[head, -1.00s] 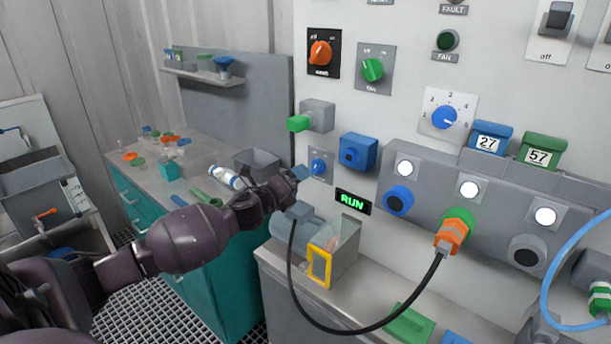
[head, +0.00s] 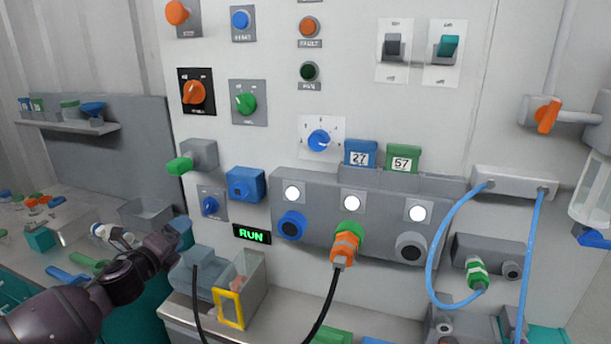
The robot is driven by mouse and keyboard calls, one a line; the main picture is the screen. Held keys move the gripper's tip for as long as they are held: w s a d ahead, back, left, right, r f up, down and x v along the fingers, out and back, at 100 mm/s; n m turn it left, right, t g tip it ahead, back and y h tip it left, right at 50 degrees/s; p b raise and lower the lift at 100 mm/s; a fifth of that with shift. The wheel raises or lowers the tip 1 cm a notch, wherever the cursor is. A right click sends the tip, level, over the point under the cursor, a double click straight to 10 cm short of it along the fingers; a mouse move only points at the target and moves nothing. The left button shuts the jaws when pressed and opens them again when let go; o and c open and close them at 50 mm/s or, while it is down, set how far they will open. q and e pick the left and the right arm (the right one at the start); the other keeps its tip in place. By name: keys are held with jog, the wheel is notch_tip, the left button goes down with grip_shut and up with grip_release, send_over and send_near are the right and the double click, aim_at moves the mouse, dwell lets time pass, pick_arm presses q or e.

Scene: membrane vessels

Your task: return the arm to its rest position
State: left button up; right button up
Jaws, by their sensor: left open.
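My left arm, dark purple, comes in from the lower left. Its gripper (head: 181,228) is small in the head view and sits in front of the wall panel, left of and below the small blue knob (head: 210,205). A visible gap separates it from the knob. The gripper is open, and I see nothing held in it. The inner sides of its fingers are hard to make out. My right arm and gripper are out of view.
A bench (head: 85,217) with small parts lies behind the arm at left. Close to the gripper are a grey-blue motor-like unit (head: 196,272) and a yellow-framed clear bin (head: 229,308). A black cable (head: 327,305) hangs from the orange plug (head: 345,246). The lit RUN sign (head: 252,234) is nearby.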

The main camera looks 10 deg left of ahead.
pick_arm(q)
jog(key=s+d+f+n+g, duration=0.2)
jog(key=s+d+f+n, duration=0.3)
jog(key=s+f+n, duration=0.3)
jog(key=s+d+f+n+g+y, duration=0.1)
jog(key=s+d+f+n+g, duration=0.1)
jog(key=s+d+f+n, duration=0.4)
jog(key=s+d+f+n+g, duration=0.2)
jog(key=s+d+f+n, duration=0.3)
jog(key=s+f+n, duration=0.5)
jog(key=s+f, duration=0.2)
jog(key=s, duration=0.2)
jog(key=shift+d+f+g+y, duration=0.2)
jog(key=shift+d+g+y, duration=0.1)
jog(key=shift+d+y, duration=0.1)
jog(key=shift+s, duration=0.1)
